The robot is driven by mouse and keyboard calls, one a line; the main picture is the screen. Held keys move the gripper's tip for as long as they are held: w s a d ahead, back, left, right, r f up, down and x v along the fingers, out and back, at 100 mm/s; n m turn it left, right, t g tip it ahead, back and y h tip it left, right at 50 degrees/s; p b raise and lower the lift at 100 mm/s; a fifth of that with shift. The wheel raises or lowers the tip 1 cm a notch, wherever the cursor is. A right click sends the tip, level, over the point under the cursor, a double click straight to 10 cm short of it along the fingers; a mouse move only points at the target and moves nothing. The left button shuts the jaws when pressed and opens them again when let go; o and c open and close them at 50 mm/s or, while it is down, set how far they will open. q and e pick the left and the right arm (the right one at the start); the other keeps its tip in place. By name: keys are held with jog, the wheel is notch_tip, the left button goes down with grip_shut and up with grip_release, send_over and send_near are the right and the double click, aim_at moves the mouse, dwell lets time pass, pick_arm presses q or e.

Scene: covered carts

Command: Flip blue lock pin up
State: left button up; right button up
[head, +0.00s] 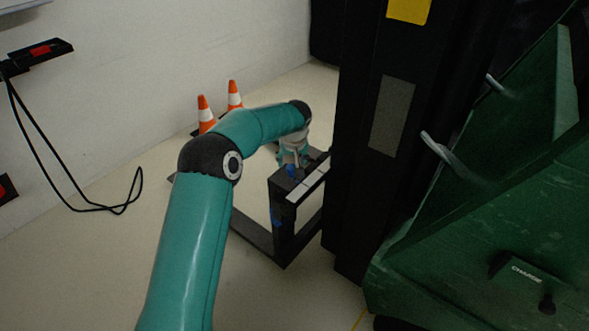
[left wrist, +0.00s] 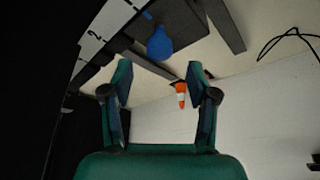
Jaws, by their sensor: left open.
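The blue lock pin (left wrist: 159,45) shows in the left wrist view as a rounded blue knob beside the dark frame. My right gripper is in neither view.
The dark frame (head: 283,232) with a white numbered strip (head: 307,185) stands against a tall black column (head: 362,200). A green cart (head: 470,270) is at the right. Two orange cones (head: 235,95) stand by the wall. A black cable lies on the floor at left.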

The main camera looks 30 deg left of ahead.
aim_at(292, 167)
pick_arm(q)
jog(key=shift+x, duration=2.65)
grip_shut()
